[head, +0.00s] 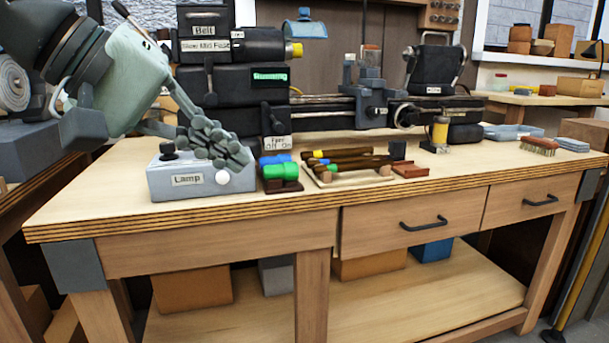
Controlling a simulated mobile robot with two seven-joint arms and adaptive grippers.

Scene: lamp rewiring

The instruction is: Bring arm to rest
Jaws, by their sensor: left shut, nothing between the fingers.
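My left arm comes in from the upper left. Whether the fingertips touch the box cannot be told. The box stands on the wooden workbench (110,213), near its front left. My right gripper is out of the picture.
A black lathe (330,110) spans the back of the bench. Blue and green rolls (281,171) and a rack of wooden-handled tools (345,165) stand right of the box. A brush (538,146) lies far right. The front strip of the bench is clear.

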